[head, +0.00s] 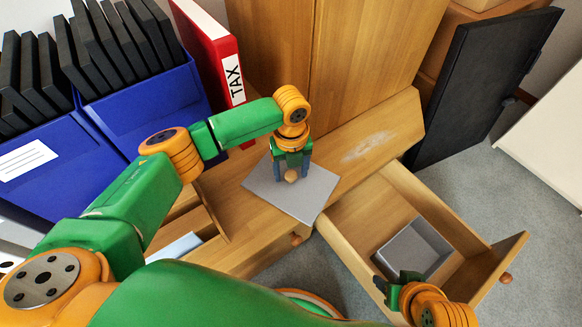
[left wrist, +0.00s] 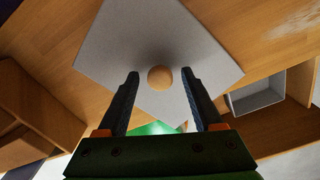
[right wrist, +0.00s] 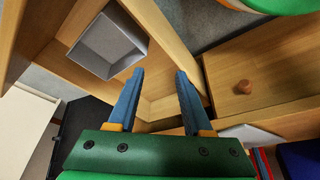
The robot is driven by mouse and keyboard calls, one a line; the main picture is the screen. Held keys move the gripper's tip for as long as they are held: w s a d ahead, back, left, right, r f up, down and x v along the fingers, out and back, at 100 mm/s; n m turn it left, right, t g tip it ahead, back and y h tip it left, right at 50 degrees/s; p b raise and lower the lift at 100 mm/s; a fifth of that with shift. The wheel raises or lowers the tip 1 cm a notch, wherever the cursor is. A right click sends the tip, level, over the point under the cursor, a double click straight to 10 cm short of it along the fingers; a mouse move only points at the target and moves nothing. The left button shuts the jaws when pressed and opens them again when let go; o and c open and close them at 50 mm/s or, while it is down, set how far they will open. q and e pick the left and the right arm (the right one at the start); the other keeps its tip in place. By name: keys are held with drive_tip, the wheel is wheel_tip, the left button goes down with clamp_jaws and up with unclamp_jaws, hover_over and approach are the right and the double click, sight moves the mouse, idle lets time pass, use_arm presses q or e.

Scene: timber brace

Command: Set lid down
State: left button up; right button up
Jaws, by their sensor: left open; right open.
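The lid (head: 322,187) is a flat grey square plate with a round wooden knob (left wrist: 160,78). It appears to lie flat on the wooden top, with one corner at the front edge. It fills the middle of the left wrist view (left wrist: 120,48). My left gripper (head: 291,173) is above the lid, pointing down, open, with its fingers on either side of the knob and visibly apart from it. My right gripper (head: 394,284) is open and empty by the open drawer's near side; its fingers show in the right wrist view (right wrist: 160,72).
A grey open box (head: 411,252) sits in the pulled-out wooden drawer (head: 365,215). A pale smudge (head: 367,146) marks the top right of the lid. Blue file holders (head: 150,105) and a red TAX binder (head: 222,70) stand at the back left. A dark panel (head: 480,85) stands at right.

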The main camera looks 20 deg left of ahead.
sight(291, 174)
use_arm(q)
drive_tip(key=shift+r, duration=0.45)
wheel_tip(291, 174, up, 11)
drive_tip(key=p, duration=0.5)
drive_tip(key=shift+r, duration=0.15)
use_arm(e)
wheel_tip(291, 174, down, 11)
drive_tip(key=s+g, duration=0.1)
drive_tip(key=s, duration=0.1)
drive_tip(key=shift+s+d+g, duration=0.2)
drive_tip(key=shift+d+g, duration=0.1)
drive_tip(key=shift+d, duration=0.1)
